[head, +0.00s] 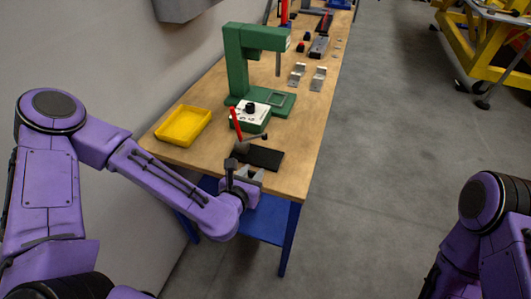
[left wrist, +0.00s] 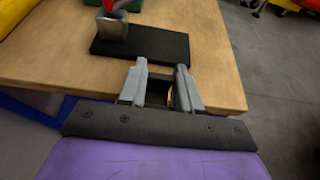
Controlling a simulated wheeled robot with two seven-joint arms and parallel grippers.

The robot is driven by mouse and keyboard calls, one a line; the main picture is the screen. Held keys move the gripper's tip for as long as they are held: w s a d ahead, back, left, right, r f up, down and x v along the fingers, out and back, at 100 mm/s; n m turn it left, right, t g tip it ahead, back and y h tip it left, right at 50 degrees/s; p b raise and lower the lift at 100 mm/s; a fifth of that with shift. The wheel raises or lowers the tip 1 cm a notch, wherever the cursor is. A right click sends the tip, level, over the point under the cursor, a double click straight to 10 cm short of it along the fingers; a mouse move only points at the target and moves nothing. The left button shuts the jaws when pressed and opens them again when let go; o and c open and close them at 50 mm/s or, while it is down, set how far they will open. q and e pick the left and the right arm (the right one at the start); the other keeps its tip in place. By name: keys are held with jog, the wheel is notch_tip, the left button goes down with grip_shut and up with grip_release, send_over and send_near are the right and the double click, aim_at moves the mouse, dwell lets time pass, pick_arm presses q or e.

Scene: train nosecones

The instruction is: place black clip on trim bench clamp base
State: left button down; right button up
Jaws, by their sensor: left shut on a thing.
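The trim bench clamp base is a flat black plate (head: 266,158) near the front end of the wooden bench. My left gripper (head: 250,174) is just in front of the plate, at the bench's near edge. Its grey fingers are shut on a small dark piece, the black clip (left wrist: 157,92), which shows low between them in the left wrist view and is mostly hidden. The plate (left wrist: 142,46) lies just beyond the fingertips there. My right gripper is out of view.
A yellow tray (head: 183,125) sits left on the bench (head: 215,95). A green press (head: 240,60) and a white-topped green box (head: 251,117) stand behind the plate. Metal brackets (head: 318,79) lie further back. Bare bench lies right of the plate.

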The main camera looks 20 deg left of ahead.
aim_at(268, 153)
pick_arm(q)
jog(key=b+x, duration=0.2)
jog(key=b, duration=0.2)
jog(key=b+x, duration=0.1)
jog(key=b, duration=0.3)
jog(key=shift+w+d+f+b, duration=0.25)
jog(key=shift+w+b, duration=0.05)
jog(key=shift+b, duration=0.1)
jog(key=shift+w+r+p, duration=0.5)
jog(key=shift+r, duration=0.25)
jog(key=w, duration=0.3)
jog(key=x, duration=0.2)
jog(key=r+x, duration=0.1)
jog(key=x, duration=0.1)
jog(key=shift+w+d+f+p, duration=0.15)
jog(key=shift+w+p, duration=0.15)
jog(key=shift+w, duration=0.25)
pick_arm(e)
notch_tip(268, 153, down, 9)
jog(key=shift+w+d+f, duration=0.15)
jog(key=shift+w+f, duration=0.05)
pick_arm(q)
jog(key=shift+f, duration=0.1)
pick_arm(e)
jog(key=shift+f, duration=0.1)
